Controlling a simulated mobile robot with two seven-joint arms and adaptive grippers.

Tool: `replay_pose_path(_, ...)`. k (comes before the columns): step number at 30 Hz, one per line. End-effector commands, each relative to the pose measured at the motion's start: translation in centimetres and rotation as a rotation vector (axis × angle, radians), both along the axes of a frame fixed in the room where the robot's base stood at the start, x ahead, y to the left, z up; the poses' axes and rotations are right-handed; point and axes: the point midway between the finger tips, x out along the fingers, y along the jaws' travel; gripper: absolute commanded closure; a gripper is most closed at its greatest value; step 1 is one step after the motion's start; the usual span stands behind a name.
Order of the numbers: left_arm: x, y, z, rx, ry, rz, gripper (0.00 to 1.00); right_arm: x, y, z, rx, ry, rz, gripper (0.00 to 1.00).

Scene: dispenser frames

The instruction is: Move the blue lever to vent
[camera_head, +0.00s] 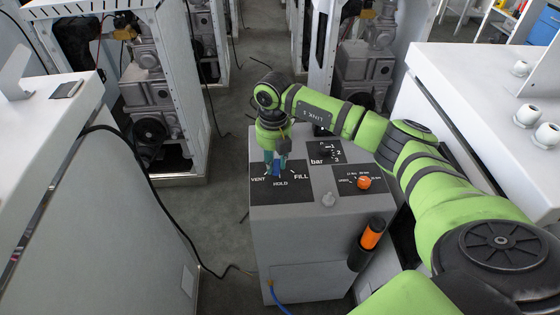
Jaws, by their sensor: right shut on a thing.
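The blue lever (276,169) stands on a black panel (292,192) on top of the grey box. The panel is labelled VENT on the left, HOLD at the front and FILL on the right. My right gripper (276,168) reaches down over this panel and is shut on the blue lever. The fingers hide much of the lever, and its exact angle is hard to tell; its visible part is near the middle, above HOLD. My left gripper is not in view.
White cabinets (100,215) stand either side; a black cable runs along the left.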

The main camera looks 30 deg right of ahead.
Motion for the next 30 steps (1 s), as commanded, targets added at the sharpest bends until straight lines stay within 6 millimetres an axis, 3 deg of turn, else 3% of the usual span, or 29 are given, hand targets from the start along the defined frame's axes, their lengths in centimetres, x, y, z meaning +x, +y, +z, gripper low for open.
replay_pose_path(15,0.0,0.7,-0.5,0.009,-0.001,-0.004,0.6,1.9,1.4,0.0,0.002,0.001,-0.423,1.0)
replay_pose_path(30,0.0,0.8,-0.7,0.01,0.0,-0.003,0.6,2.7,1.7,0.1,0.002,-0.001,-0.566,1.0)
